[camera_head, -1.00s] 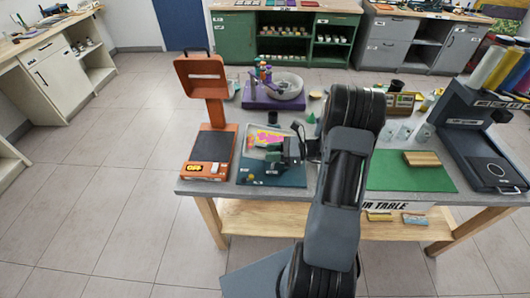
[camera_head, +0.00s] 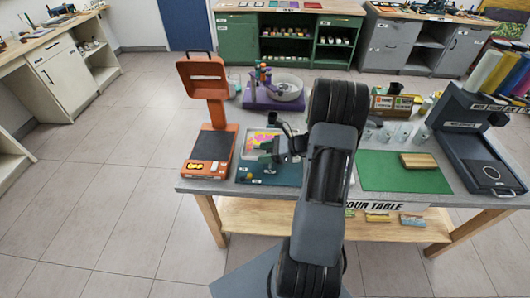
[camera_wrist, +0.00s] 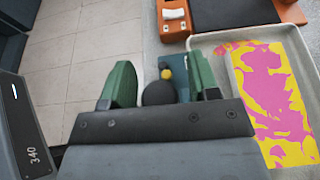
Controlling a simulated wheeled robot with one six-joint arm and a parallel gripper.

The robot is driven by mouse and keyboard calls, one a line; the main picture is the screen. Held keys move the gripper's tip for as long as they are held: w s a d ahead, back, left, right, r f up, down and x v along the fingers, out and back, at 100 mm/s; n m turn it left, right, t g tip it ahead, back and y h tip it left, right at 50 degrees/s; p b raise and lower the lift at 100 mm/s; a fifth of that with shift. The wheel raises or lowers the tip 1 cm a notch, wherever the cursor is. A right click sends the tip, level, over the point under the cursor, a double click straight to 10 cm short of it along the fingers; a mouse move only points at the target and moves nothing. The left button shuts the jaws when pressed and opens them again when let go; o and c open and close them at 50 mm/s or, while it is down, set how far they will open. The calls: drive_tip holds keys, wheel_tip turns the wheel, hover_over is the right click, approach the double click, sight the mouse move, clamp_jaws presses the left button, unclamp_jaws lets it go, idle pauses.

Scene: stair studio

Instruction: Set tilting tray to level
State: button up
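The tilting tray (camera_head: 254,138) is a pale, rimmed tray with a pink and yellow sheet in it, on a teal base (camera_head: 268,178) at the table's left. The wrist view shows the tray (camera_wrist: 227,62) at the right, beside my right finger. I cannot tell how far it tilts. My gripper (camera_wrist: 161,76) has its two green fingers spread. A dark round knob (camera_wrist: 160,93) and a small yellow ball (camera_wrist: 166,74) show in the gap between them; I cannot tell whether the fingers touch either. In the head view my gripper (camera_head: 266,152) is over the teal base, partly covering the tray.
An orange device (camera_head: 210,145) stands directly left of the tray. A purple stand with a bowl (camera_head: 287,92) is behind it. A green mat (camera_head: 390,178) with a wooden block (camera_head: 418,161) lies to the right, with clear cups (camera_head: 403,133) behind.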

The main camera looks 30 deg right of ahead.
drive_tip(key=b+v, duration=0.2)
drive_tip(key=v, duration=1.1)
drive_tip(key=shift+d+b, duration=0.3)
drive_tip(key=shift+s+r, duration=0.15)
